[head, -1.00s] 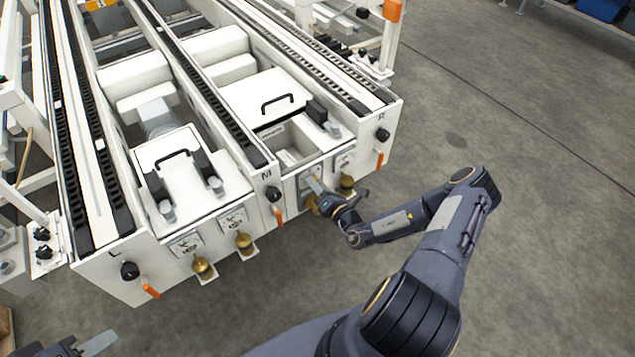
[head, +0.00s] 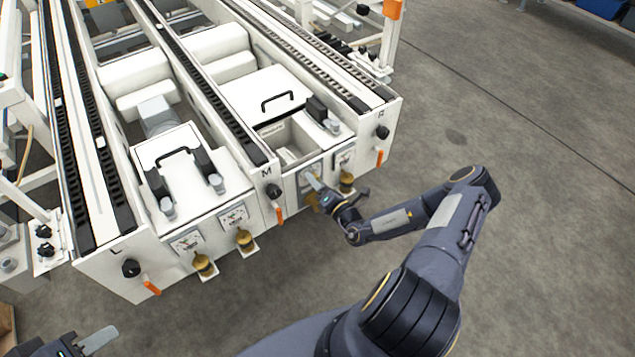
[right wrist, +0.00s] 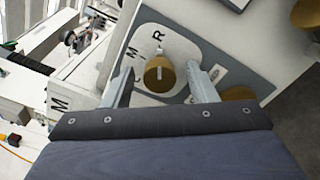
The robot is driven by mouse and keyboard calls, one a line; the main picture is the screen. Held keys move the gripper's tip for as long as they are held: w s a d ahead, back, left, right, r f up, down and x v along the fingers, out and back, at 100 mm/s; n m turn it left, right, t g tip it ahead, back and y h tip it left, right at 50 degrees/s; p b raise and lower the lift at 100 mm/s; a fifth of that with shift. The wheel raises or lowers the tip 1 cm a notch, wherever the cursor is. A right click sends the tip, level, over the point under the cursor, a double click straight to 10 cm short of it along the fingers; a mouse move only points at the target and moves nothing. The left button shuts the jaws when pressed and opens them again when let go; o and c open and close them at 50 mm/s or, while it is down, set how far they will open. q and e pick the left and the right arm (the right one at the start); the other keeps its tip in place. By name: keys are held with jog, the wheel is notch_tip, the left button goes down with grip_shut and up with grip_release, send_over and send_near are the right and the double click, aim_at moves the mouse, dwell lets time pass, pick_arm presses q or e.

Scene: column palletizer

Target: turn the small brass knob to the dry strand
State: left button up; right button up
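In the right wrist view a small brass knob (right wrist: 159,75) sits on a pale dial plate (right wrist: 178,49) marked with letters, R and M among them. The pale mark on the knob points roughly up toward the R. My right gripper (right wrist: 165,88) is open, with one finger on each side of the knob; I cannot tell whether either touches it. In the head view my right gripper (head: 316,187) is at the front panel of the right-hand unit, partly hiding its dial. My left gripper (head: 88,343) shows only in part at the bottom left, away from the machine.
Another brass part (right wrist: 238,93) is beside the right finger. The machine front also has brass fittings (head: 245,239), a black knob (head: 273,191) and orange levers (head: 279,215). A lid with a black handle (head: 278,102) is above. The floor (head: 540,200) at right is clear.

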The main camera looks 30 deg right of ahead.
jog(key=s+p, duration=0.1)
jog(key=s, duration=0.6)
jog(key=shift+s+d, duration=0.3)
jog(key=shift+s, duration=0.1)
dwell(0.3)
